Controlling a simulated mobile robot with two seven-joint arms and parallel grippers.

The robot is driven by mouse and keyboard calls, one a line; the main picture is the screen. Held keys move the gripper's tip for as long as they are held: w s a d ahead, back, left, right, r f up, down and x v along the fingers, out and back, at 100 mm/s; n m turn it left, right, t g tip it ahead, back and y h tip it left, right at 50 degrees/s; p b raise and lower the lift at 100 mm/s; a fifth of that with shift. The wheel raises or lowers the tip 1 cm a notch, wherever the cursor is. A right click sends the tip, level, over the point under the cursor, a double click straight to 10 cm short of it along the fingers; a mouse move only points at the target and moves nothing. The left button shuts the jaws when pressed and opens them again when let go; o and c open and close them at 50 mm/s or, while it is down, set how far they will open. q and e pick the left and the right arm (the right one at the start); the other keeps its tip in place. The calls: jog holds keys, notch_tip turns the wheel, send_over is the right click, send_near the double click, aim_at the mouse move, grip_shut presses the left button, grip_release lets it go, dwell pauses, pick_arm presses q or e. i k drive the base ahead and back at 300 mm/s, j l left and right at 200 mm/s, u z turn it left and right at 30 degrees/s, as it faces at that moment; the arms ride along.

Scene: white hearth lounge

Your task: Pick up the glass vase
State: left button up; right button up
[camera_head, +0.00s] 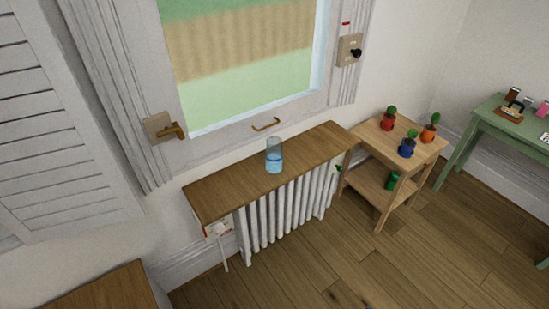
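The glass vase (274,156) is a clear, bluish cylinder, with what looks like blue water in its lower part. It stands upright near the middle of a brown wooden shelf (222,192) above a white radiator, below the window. Nothing touches it apart from the shelf. Neither of my grippers shows in the head view.
The white radiator (290,212) is under the shelf. A small wooden stand (398,148) with several potted plants is to the right, and a green table (508,124) is at the far right. A brown wooden surface (105,290) is at lower left. Open floor (400,265) lies at lower right.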

aim_at(273, 156)
jog(key=i+l+u, duration=1.05)
jog(key=l, duration=0.4)
jog(key=i+j, duration=0.05)
